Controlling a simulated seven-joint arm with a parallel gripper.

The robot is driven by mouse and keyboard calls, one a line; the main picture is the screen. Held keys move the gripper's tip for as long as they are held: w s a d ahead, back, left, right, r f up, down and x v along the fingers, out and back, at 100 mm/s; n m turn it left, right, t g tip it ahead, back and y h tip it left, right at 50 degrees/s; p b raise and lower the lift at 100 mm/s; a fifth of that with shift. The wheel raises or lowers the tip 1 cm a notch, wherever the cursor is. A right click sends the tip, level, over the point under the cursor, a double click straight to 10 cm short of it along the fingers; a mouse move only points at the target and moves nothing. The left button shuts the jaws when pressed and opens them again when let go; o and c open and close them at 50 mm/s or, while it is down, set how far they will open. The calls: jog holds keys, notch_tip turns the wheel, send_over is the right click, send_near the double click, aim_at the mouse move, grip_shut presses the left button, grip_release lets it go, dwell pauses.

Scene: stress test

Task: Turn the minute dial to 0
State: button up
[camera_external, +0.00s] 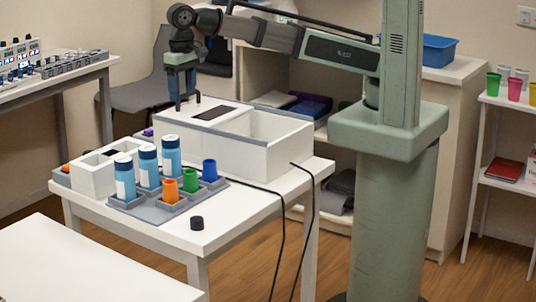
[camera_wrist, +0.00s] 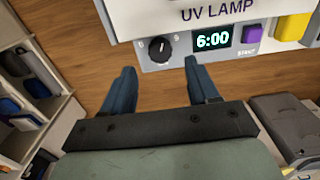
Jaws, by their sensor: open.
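The minute dial (camera_wrist: 160,49) is a round black knob with a pointer mark, on the grey front panel of the UV lamp (camera_wrist: 217,14) in the wrist view. Right of it, a display (camera_wrist: 213,38) reads 6:00 in green, followed by a purple start button (camera_wrist: 252,34). My gripper (camera_wrist: 160,66) is open, with its two blue fingers apart and empty. In the picture the dial lies between and just beyond the fingertips; I see no contact. In the external view my gripper (camera_external: 186,104) points down by the far side of the white box (camera_external: 240,150), and the dial is hidden.
A yellow part (camera_wrist: 292,27) sits right of the start button. A shelf (camera_wrist: 30,95) is at the wrist view's left.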

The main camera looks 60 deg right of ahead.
jog(key=shift+f, duration=2.85)
jog(key=shift+c, duration=0.3)
jog(key=c, duration=1)
